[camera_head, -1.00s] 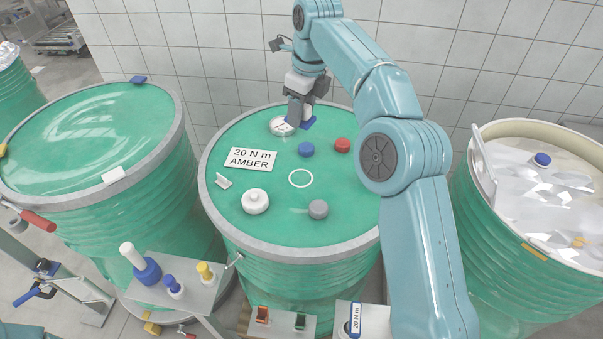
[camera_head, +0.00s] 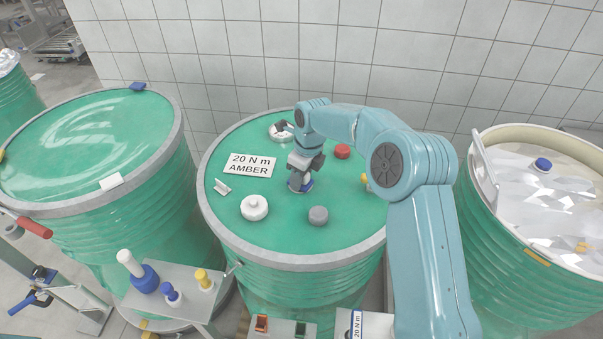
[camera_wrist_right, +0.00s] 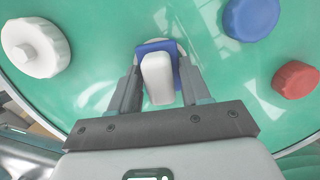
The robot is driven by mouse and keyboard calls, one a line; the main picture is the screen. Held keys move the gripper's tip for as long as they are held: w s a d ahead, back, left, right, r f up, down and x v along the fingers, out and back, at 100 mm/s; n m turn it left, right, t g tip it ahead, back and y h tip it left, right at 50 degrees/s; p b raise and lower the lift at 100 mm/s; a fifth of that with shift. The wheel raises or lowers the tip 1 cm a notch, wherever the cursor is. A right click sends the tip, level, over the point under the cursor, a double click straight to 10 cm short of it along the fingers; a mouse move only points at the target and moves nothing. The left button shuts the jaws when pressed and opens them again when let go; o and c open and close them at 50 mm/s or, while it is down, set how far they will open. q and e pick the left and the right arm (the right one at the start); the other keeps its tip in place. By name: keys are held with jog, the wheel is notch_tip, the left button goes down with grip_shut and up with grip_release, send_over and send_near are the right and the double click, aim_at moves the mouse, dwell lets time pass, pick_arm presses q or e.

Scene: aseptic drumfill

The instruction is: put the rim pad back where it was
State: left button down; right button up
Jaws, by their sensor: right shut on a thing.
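My right gripper (camera_head: 301,184) is shut on a pad with a blue square base and a white grip block; this pad (camera_wrist_right: 157,78) shows between the fingers in the right wrist view. I take it to be the rim pad. The gripper points down over the middle of the green lid of the centre drum (camera_head: 240,226). I cannot tell whether the pad touches the lid. My left gripper is out of view.
On the centre lid are a white knob (camera_head: 254,207), a grey cap (camera_head: 318,215), a red cap (camera_head: 342,151), a "20 N m AMBER" card (camera_head: 250,165) and a blue cap (camera_wrist_right: 250,17). An open drum (camera_head: 541,255) stands right. A small shelf (camera_head: 172,305) stands in front.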

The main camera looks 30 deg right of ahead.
jog(key=shift+f, duration=0.1)
jog(key=shift+w+f, duration=0.1)
jog(key=shift+f, duration=0.05)
jog(key=o, duration=1)
